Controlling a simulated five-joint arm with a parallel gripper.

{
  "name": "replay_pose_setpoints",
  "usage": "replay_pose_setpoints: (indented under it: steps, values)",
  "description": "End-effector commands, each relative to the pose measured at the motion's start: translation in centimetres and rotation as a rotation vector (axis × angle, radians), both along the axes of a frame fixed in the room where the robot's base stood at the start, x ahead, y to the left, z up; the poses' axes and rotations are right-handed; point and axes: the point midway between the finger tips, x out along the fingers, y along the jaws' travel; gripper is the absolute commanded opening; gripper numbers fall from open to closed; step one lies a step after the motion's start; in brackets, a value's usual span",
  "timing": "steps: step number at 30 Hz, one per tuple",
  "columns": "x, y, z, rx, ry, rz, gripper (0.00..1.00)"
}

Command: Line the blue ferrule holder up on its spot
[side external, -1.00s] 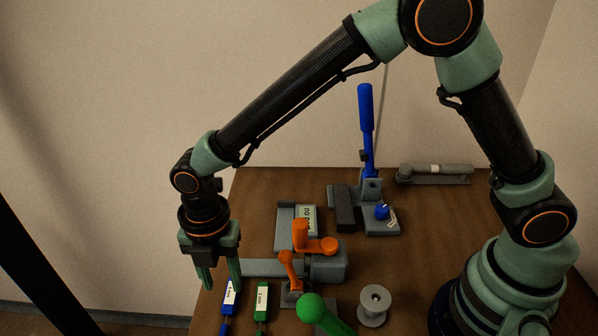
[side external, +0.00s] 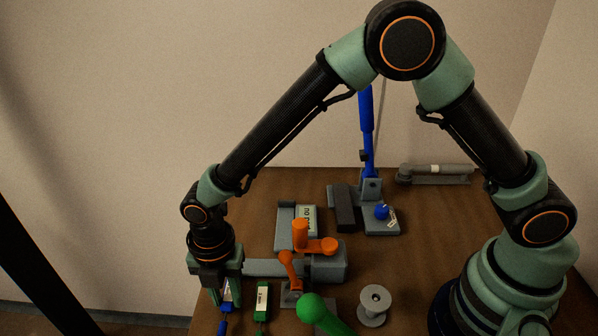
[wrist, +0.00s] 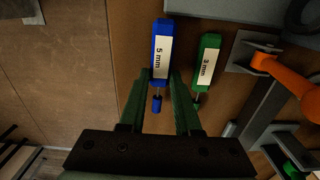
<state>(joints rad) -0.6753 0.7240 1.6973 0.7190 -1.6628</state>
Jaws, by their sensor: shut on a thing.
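The blue ferrule holder (side external: 226,307) is a slim blue block with a white label. The label reads "5 mm" in the wrist view (wrist: 160,35), and a rod with a blue end piece points back toward my wrist. My gripper (side external: 227,299) is down at the table's left front with its fingers on either side of the holder. In the wrist view the fingertips (wrist: 161,76) are shut on the end of its block nearer my wrist. The fingers hide part of the holder in the side view. I cannot make out a marked spot for it.
A green holder (side external: 262,302) labelled "3 mm" (wrist: 206,65) lies close on the right. A grey fixture with orange levers (side external: 315,243), a green-knobbed lever (side external: 311,307) and a grey spool (side external: 374,303) stand further right. A blue-handled press (side external: 367,135) is behind.

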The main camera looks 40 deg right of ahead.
Motion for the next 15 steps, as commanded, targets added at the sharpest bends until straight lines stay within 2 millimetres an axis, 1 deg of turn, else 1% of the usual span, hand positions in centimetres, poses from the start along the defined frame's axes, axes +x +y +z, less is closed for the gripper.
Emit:
replay_pose_setpoints:
  steps: [15]
  values:
    - [0.0, 0.0, 2.9, 0.001, -0.001, 0.0, 0.0]
